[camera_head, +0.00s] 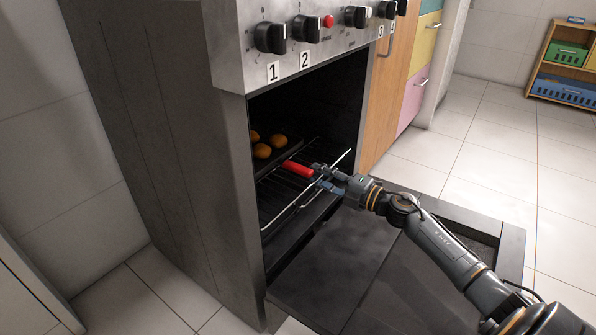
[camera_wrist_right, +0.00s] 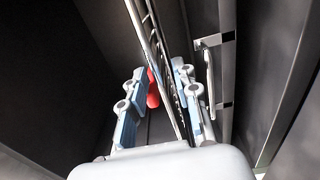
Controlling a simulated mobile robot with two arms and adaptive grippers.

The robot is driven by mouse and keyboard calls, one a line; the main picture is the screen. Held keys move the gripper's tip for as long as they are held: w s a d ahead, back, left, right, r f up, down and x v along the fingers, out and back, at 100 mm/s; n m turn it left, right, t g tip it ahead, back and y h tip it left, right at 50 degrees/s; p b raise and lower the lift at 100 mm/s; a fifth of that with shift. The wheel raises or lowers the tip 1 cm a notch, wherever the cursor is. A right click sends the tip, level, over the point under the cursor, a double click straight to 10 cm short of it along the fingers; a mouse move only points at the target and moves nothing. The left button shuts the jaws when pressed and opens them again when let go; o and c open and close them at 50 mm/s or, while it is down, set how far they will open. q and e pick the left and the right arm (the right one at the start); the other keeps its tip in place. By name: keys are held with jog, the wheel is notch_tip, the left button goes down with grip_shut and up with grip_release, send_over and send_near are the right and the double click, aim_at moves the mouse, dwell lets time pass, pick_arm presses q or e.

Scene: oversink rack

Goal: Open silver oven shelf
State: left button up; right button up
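The silver wire oven shelf (camera_head: 290,205) is inside the open oven, its front bar at the oven mouth. A red handle-like piece (camera_head: 297,168) is beside my right gripper (camera_head: 328,180), at the shelf front. In the right wrist view the shelf wires (camera_wrist_right: 152,38) run between the two fingers, which stand apart with gaps on both sides. The red piece (camera_wrist_right: 153,92) shows partly behind the left finger. The right gripper (camera_wrist_right: 158,95) is open around the shelf's front; contact cannot be told. My left gripper is not in view.
The oven door (camera_head: 335,262) is folded down in front, under my right arm. A dark tray with round orange-brown items (camera_head: 262,151) sits inside the oven. Knobs (camera_head: 270,38) line the front panel.

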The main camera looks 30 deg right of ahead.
jog(key=b+x, duration=0.1)
jog(key=x, duration=0.6)
jog(key=shift+c, duration=0.4)
grip_shut()
